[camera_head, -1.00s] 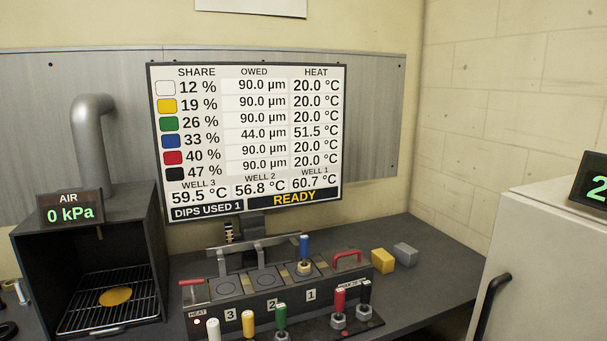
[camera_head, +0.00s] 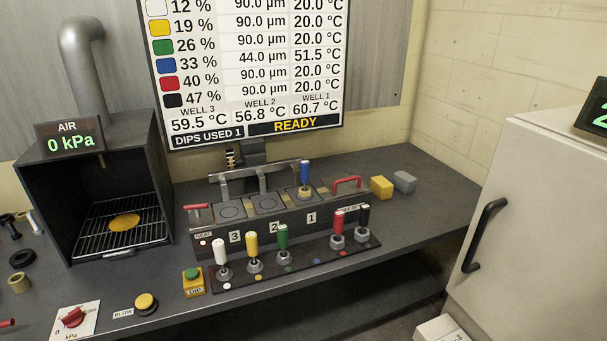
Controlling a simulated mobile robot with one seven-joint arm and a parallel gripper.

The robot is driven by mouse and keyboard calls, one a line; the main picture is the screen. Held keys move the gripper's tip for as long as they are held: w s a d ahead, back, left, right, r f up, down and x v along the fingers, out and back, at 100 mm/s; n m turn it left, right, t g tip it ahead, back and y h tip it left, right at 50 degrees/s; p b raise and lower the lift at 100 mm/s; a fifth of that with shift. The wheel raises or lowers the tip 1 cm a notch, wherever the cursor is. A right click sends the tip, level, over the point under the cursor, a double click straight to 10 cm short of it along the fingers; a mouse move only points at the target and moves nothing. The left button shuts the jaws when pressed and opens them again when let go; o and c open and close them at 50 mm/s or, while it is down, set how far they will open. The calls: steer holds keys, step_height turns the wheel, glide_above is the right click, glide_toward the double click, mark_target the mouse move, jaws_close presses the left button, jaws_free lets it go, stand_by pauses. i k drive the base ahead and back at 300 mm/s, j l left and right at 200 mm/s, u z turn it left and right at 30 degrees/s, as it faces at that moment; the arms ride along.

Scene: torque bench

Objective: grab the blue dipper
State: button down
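The blue dipper (camera_head: 305,172) stands upright in the well marked 1, at the right end of the dark heating block (camera_head: 262,235). Its blue handle points up, and a tan collar shows at its base. Its lower end is hidden in the well. The screen (camera_head: 245,75) lists blue at 33 %, 44.0 µm owed and 51.5 °C, with READY lit. My gripper is not in view.
White (camera_head: 220,252), yellow (camera_head: 252,245), green (camera_head: 283,238), red (camera_head: 338,224) and black (camera_head: 362,217) dippers stand in front of the block. A red handle (camera_head: 347,182) is right of the blue dipper. A dark oven (camera_head: 95,190) stands left, a pale cabinet (camera_head: 540,220) right.

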mark_target(305, 192)
steer(key=i+l+u, duration=0.25)
steer(key=i+u, duration=0.25)
steer(key=i+l+u, duration=0.5)
steer(key=k+j, duration=0.05)
